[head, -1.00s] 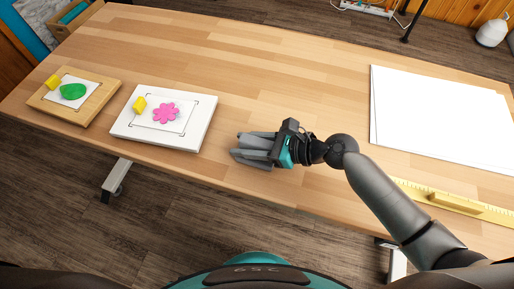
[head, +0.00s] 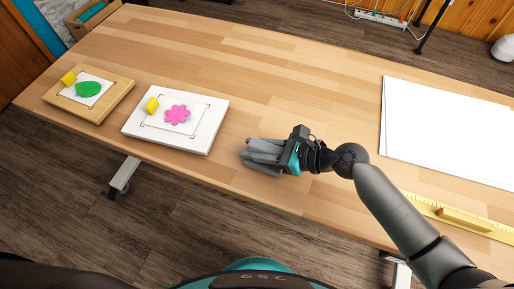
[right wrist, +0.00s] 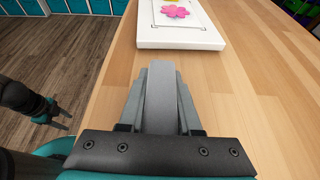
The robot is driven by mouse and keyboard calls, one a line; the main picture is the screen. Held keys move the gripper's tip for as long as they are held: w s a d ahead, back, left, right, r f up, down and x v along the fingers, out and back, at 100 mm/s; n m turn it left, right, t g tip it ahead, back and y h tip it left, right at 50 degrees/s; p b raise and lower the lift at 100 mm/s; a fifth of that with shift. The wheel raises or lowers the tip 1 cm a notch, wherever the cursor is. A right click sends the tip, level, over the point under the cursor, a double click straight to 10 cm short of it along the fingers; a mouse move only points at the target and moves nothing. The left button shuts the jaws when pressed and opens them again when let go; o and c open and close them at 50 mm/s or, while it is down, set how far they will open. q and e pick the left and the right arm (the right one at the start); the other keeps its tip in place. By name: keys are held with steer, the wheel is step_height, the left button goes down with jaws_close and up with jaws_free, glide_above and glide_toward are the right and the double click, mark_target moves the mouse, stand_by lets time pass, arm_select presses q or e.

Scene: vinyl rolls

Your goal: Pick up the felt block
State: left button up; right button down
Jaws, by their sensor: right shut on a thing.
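The felt block (right wrist: 162,95) is a long grey piece between the two fingers of my right gripper in the right wrist view. My right gripper (head: 251,156) is shut on it, low over the front edge area of the wooden table (head: 270,60). In the head view the fingers and the grey block blend together, and I cannot tell whether the block touches the table. My left gripper (right wrist: 62,116) shows at the left of the right wrist view, beside the table, with its fingers apart and nothing between them.
A white board (head: 207,136) with a pink flower and yellow block lies left of my right gripper. Further left is a wooden board (head: 119,95) with a green shape and yellow block. White sheets (head: 440,130) and a yellow ruler (head: 420,205) lie right. The table's middle is clear.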

steer(key=shift+r, duration=0.55)
step_height(320, 180, up, 10)
steer(key=p, duration=0.5)
steer(key=shift+f, duration=0.25)
arm_select(q)
step_height(320, 180, up, 9)
steer(key=s+d+p, duration=0.1)
steer(key=s+p, duration=0.1)
steer(key=p, duration=0.2)
steer(key=shift+d, duration=0.35)
arm_select(e)
step_height(320, 180, up, 9)
arm_select(q)
steer(key=shift+r, duration=0.1)
arm_select(e)
steer(key=c, duration=1.2)
jaws_free()
jaws_close()
